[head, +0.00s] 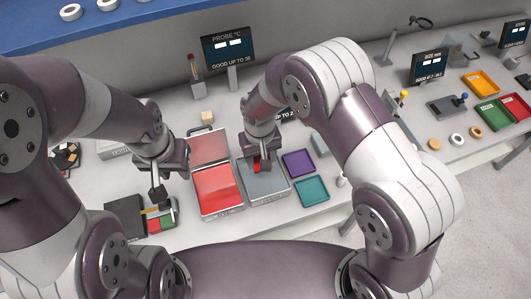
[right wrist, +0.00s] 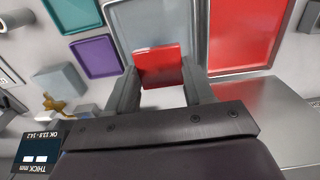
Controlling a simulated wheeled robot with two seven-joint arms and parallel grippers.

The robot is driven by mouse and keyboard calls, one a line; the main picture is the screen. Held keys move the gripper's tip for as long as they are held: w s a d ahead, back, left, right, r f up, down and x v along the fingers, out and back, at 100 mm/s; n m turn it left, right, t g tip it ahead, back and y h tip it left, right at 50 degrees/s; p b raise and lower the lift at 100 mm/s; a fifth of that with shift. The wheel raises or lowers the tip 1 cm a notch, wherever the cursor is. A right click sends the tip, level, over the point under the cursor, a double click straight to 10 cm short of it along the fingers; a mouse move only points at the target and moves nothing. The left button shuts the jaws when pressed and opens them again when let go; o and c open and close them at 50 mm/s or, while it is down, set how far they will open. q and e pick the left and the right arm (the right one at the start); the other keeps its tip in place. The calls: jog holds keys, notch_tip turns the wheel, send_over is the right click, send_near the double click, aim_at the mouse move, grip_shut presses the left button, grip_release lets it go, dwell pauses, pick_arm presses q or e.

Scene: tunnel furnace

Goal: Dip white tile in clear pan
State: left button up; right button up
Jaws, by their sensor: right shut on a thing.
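The clear pan (head: 277,194), with a grey surface, stands right of the red-filled pan (head: 218,195); it also shows in the right wrist view (right wrist: 190,22). My right gripper (head: 261,166) is over the back part of the clear pan, shut on a tile (right wrist: 161,66) whose visible face is red. A pale area lies below the red in the right wrist view; I cannot tell whether it is part of the tile. Whether the tile touches the pan is unclear. My left gripper (head: 159,204) hangs above a box of small coloured pieces (head: 161,224); its jaw opening is unclear.
A purple tray (head: 298,164) and a teal tray (head: 311,190) lie right of the clear pan. A dark block (head: 124,216) is by my left gripper. The probe display (head: 228,46) stands behind. Yellow, green and red trays are far right.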

jog(key=shift+a+f+b, duration=0.15)
jog(key=shift+f+b, duration=0.15)
jog(key=shift+f, duration=0.25)
jog(key=f, duration=0.1)
jog(key=f+b, duration=0.1)
jog(key=w+d+f+b, duration=0.1)
jog(key=shift+d+f, duration=0.1)
jog(key=f+b, duration=0.2)
jog(key=f, duration=0.1)
jog(key=f+b, duration=0.1)
jog(key=shift+s+a+f, duration=0.15)
jog(key=shift+s+a, duration=0.05)
jog(key=shift+s, duration=0.05)
jog(key=shift+f+b, duration=0.55)
jog(key=shift+f, duration=0.05)
dwell(0.9)
